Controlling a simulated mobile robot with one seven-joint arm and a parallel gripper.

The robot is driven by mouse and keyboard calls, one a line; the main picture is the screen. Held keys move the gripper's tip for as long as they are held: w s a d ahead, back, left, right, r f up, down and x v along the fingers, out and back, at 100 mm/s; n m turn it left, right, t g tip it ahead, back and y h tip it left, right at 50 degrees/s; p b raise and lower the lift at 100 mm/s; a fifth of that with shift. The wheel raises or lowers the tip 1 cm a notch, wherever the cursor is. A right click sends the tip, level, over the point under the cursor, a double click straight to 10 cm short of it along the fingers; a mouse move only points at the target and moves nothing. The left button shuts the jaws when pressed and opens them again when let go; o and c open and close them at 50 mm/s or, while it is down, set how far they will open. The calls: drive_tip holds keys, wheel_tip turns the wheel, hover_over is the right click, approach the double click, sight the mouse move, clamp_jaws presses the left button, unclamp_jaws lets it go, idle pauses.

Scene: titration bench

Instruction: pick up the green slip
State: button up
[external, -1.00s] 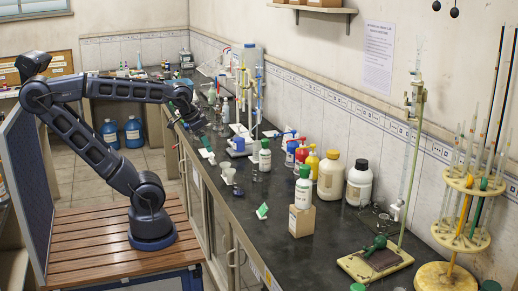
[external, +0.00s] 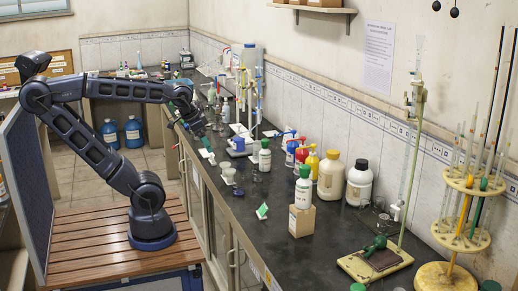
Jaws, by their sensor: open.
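A small folded green and white slip (external: 262,211) stands on the dark bench top, in front of a cardboard box. A second small green and pale piece (external: 207,154) lies near the bench's front edge, farther back. My gripper (external: 203,136) is open and points down just above this second piece. The fingers are small and dark here, and I cannot tell whether they touch it. Nothing shows between them.
A small white cup (external: 229,175) stands nearer the camera than my gripper. The cardboard box (external: 302,221) bears another green-capped bottle. Bare bench lies around the folded slip.

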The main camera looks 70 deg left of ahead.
drive_tip(key=m+g, duration=0.1)
drive_tip(key=g, duration=0.4)
hover_over(262, 211)
wheel_tip(262, 211, down, 23)
drive_tip(key=shift+f, duration=5.8)
drive_tip(key=c, duration=1.1)
